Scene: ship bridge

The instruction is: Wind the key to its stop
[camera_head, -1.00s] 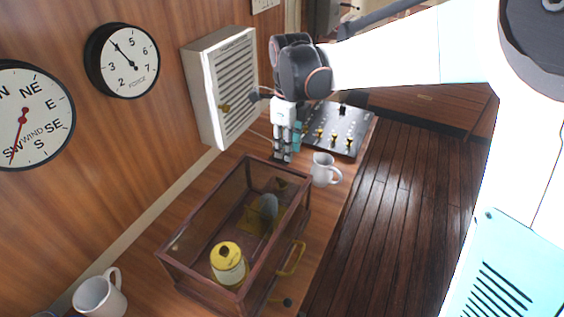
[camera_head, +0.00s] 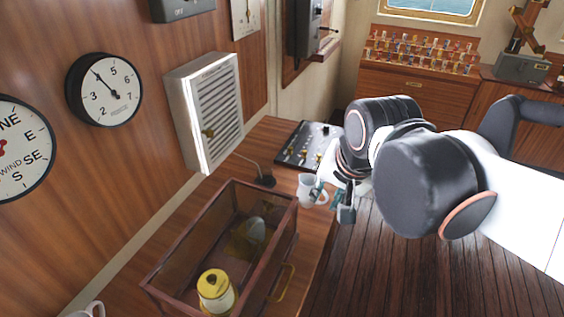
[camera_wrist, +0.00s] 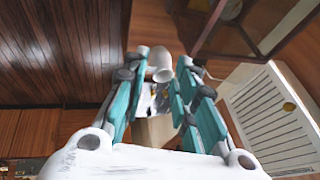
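I cannot make out a key for certain. A wood-framed glass case (camera_head: 165,290) stands on the bench, holding a yellow-lidded white drum (camera_head: 215,290) and a grey rounded object (camera_head: 250,232). The white louvred wall box (camera_head: 212,105) has a small brass knob (camera_head: 208,133) on its left side; the box also shows in the wrist view (camera_wrist: 270,115). My gripper (camera_head: 332,203) hangs at the bench's right edge, beside the white mug (camera_head: 306,190). In the wrist view its teal fingers (camera_wrist: 163,85) are apart, with no object clearly held between them.
A black panel with brass levers (camera_head: 296,152) lies on the bench behind the mug. Another mug (camera_head: 88,310) is cut off at lower left. Open plank floor (camera_head: 385,275) lies right of the bench.

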